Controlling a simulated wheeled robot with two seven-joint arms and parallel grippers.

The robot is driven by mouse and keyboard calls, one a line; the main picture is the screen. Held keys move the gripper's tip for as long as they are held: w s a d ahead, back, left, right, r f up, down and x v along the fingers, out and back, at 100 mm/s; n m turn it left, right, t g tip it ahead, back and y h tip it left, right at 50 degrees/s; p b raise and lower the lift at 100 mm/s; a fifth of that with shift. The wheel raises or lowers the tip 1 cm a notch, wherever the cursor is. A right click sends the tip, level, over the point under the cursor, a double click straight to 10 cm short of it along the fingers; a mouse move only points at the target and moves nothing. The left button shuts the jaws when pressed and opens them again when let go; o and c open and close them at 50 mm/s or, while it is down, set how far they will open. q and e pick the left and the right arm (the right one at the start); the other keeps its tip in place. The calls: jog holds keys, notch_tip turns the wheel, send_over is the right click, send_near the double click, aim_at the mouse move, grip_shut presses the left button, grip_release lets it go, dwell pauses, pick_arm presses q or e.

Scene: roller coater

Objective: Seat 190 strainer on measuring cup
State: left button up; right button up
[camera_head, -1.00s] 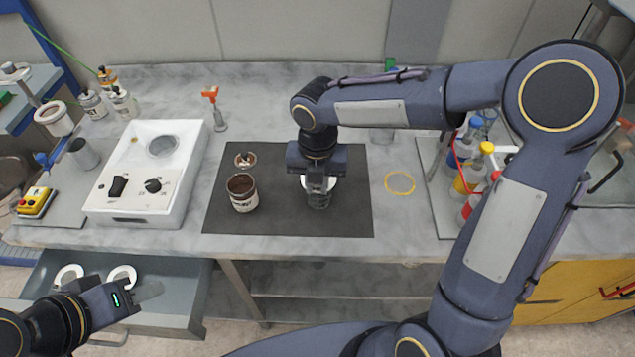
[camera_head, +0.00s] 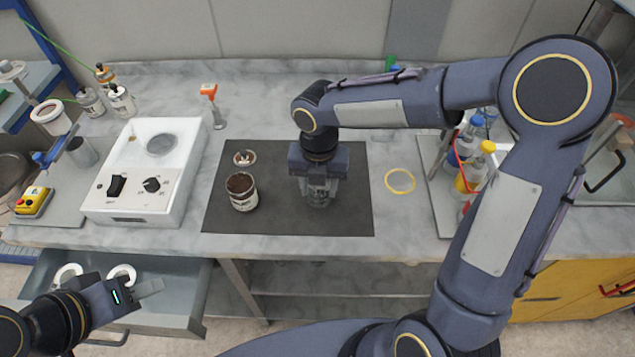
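My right gripper (camera_head: 318,192) points straight down over the dark mat (camera_head: 285,222), right at a clear cup-like vessel that looks like the measuring cup (camera_head: 319,204). The gripper body covers most of it. I cannot make out a strainer there, nor whether the fingers are open or shut. Two white ring-shaped pieces, possibly strainers, lie in the open drawer: one at the left (camera_head: 68,273) and one at the right (camera_head: 122,274).
An open brown-filled can (camera_head: 241,192) stands left of the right gripper, with a round lid (camera_head: 245,158) behind it. A white device (camera_head: 146,172) stands further left. A yellow ring (camera_head: 400,181) lies right of the mat. Bottles (camera_head: 468,165) stand on a tray at right.

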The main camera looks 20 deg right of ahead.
jog(key=shift+a+r, duration=0.1)
jog(key=shift+r, duration=0.15)
notch_tip(320, 180, up, 7)
jog(key=shift+f, duration=0.1)
jog(key=shift+r, duration=0.3)
jog(key=shift+s+d+r, duration=0.1)
jog(key=shift+d, duration=0.1)
jog(key=s+d+m+t+y, duration=0.2)
jog(key=s+m, duration=0.7)
jog(key=m, duration=0.8)
jog(key=s+d+m+t+y, duration=0.1)
jog(key=s+d+m+t, duration=0.2)
jog(key=m, duration=1.4)
jog(key=s+d, duration=0.3)
jog(key=s, duration=0.3)
jog(key=shift+d+f+t+y, duration=0.2)
jog(key=shift+f+t+y, duration=0.05)
jog(key=shift+t+y, duration=0.15)
